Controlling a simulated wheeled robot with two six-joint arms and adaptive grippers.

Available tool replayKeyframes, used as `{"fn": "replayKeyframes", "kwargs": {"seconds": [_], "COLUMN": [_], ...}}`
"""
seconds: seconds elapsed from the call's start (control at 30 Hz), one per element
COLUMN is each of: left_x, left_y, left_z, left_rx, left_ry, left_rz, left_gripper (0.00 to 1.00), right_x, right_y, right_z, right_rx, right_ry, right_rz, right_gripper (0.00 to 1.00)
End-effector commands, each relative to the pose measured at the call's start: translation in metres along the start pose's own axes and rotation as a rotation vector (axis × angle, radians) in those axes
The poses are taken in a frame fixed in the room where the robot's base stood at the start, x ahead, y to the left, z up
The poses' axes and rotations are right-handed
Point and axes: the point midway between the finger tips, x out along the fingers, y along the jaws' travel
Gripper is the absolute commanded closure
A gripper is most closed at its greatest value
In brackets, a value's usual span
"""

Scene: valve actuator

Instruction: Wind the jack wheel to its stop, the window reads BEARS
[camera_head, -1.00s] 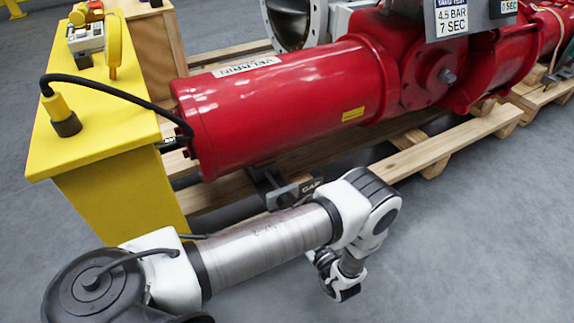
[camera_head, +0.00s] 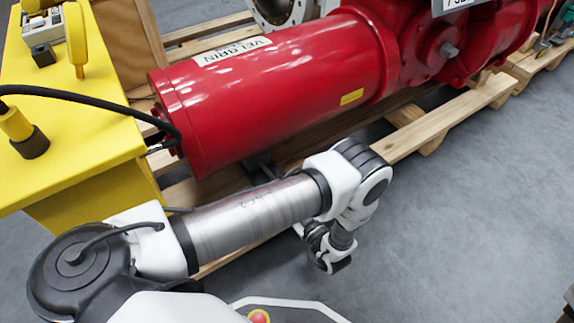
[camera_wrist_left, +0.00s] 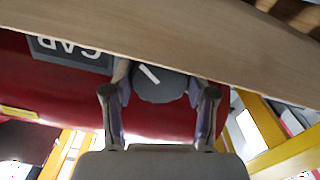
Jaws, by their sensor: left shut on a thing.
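The jack wheel (camera_wrist_left: 163,90) is a dark round knob with a white mark on its face, seen in the left wrist view. My left gripper (camera_wrist_left: 158,85) has a finger on each side of it and is shut on it. The window plate (camera_wrist_left: 70,50) beside it is dark with white letters, upside down in this view, and appears to read GAP. In the head view my left arm hides the wheel, the plate and the gripper's fingers. The red actuator cylinder (camera_head: 270,90) lies above the wheel. My right gripper is not in view.
A wooden pallet (camera_head: 450,122) lies under the actuator, and one of its boards (camera_wrist_left: 170,35) runs close along the fingers. A yellow stand (camera_head: 85,120) with a black cable (camera_head: 95,95) is at left.

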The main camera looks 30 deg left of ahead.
Motion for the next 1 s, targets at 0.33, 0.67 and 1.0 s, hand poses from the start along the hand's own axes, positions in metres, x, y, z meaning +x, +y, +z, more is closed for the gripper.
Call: {"fn": "replayKeyframes", "kwargs": {"seconds": [0.33,0.67,1.0], "left_x": [0.001,0.001,0.001], "left_y": [0.000,0.000,0.000], "left_z": [-0.001,-0.002,-0.002], "left_rx": [0.046,0.250,0.555], "left_ry": [0.001,0.001,0.001], "left_rz": [-0.002,-0.002,-0.003], "left_gripper": [0.78,0.78,0.78], "right_x": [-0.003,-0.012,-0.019], "right_y": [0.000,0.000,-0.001], "right_z": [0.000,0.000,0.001], "right_rx": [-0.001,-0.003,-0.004], "right_ry": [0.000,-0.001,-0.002], "right_rz": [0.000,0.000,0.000], "right_gripper": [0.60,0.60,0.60]}}
